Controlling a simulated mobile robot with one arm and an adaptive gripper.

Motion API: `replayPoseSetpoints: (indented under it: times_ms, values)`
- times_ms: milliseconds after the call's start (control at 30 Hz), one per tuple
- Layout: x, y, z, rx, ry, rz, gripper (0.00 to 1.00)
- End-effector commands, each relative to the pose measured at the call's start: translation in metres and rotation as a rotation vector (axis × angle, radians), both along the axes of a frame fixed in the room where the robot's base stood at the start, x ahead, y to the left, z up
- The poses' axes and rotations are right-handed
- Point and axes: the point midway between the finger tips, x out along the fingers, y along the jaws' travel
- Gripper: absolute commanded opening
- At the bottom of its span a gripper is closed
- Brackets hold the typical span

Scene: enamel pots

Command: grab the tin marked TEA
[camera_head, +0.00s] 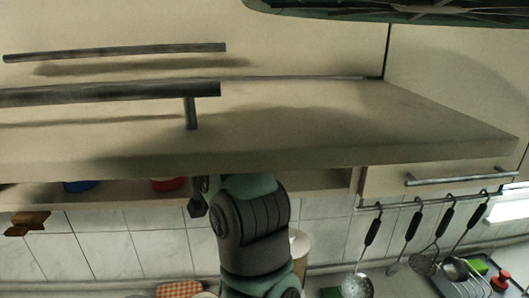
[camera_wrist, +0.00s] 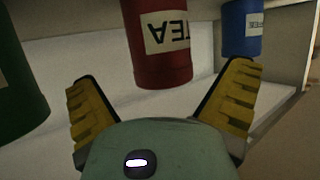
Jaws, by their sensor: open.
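The red tin (camera_wrist: 161,70) carries a white label with TEA upside down in the wrist view. It stands on a white shelf beyond my fingertips. My gripper (camera_wrist: 164,76) is open, with its yellow-padded fingers spread wide; the tin appears between them, apart from both. In the head view a small strip of a red tin (camera_head: 168,184) shows under the cabinet, left of my arm; the overhang hides the rest. My arm largely hides the gripper there.
A blue tin (camera_wrist: 242,28) stands right of the red one, and a dark green tin (camera_wrist: 14,85) is at left. The cabinet's lower edge (camera_head: 250,156) hangs over the shelf. Utensils (camera_head: 413,235) hang from a rail at right.

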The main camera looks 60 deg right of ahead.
Motion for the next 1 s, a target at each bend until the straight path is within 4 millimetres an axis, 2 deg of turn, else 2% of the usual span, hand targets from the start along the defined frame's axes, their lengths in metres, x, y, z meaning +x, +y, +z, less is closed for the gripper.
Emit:
replayPoseSetpoints:
  times_ms: [133, 500, 833, 1000]
  values:
    - [0.009, -0.001, -0.001, 0.0, 0.003, 0.005, 1.0]
    - [0.048, -0.012, -0.004, 0.0, 0.002, 0.004, 1.0]
    - [0.052, -0.014, -0.005, -0.002, -0.001, 0.002, 1.0]
    - [0.052, -0.014, -0.005, -0.002, -0.001, 0.002, 0.84]
